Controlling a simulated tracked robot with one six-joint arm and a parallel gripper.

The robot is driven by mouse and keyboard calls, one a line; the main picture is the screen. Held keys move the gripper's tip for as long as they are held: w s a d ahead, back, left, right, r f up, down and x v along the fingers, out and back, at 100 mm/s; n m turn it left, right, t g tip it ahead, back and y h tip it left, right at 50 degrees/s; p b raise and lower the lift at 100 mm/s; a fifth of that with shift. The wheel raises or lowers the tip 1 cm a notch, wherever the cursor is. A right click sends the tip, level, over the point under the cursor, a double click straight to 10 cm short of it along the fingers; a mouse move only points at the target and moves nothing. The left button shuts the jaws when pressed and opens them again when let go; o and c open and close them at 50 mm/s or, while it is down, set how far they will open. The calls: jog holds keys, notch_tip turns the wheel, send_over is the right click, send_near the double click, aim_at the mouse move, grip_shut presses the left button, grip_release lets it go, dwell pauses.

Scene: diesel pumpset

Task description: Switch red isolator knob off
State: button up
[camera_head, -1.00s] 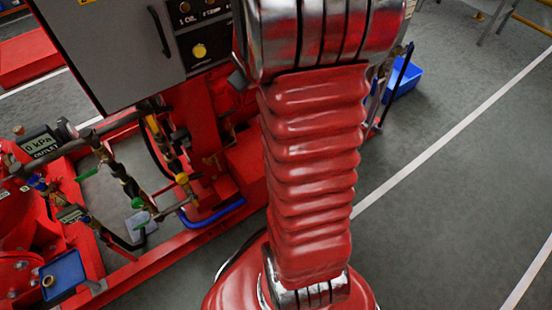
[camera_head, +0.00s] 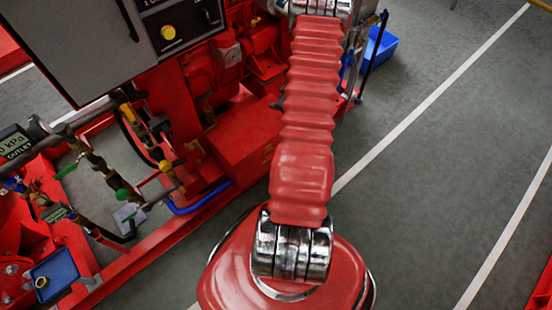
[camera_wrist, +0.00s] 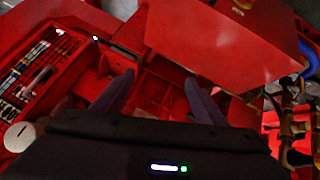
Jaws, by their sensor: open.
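I cannot make out the red isolator knob in either view; much of the machine is the same red. My gripper (camera_wrist: 157,97) shows in the wrist view with its two dark fingers spread apart and nothing between them. Behind the fingers are red machine parts with recesses. In the head view my arm reaches up the middle and hides part of the machine; I cannot make out the gripper there.
Pipes, valves and a gauge (camera_head: 15,143) crowd the left side. A small blue tray (camera_head: 55,272) is at lower left. A blue crate (camera_head: 378,47) stands on the floor behind the arm. The grey floor at right is clear. A white round part (camera_wrist: 18,136) is at wrist-view left.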

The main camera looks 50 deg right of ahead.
jog(key=s+a+f+m+t, duration=0.1)
jog(key=s+a+f, duration=0.3)
jog(key=f, duration=0.4)
jog(key=s+a+f+m+t, duration=0.1)
jog(key=s+a+f+t, duration=0.1)
jog(key=s+a+f, duration=0.2)
jog(key=s+a+f+t+y, duration=0.1)
jog(key=s+a+f, duration=0.3)
jog(key=s+f, duration=0.5)
notch_tip(320, 180, down, 4)
jog(key=shift+a+r+m+t, duration=0.15)
jog(key=shift+m+t, duration=0.25)
jog(key=shift+t, duration=0.4)
jog(key=x, duration=1.3)
jog(key=shift+w, duration=0.35)
jog(key=shift+c, duration=0.2)
jog(key=c, duration=1)
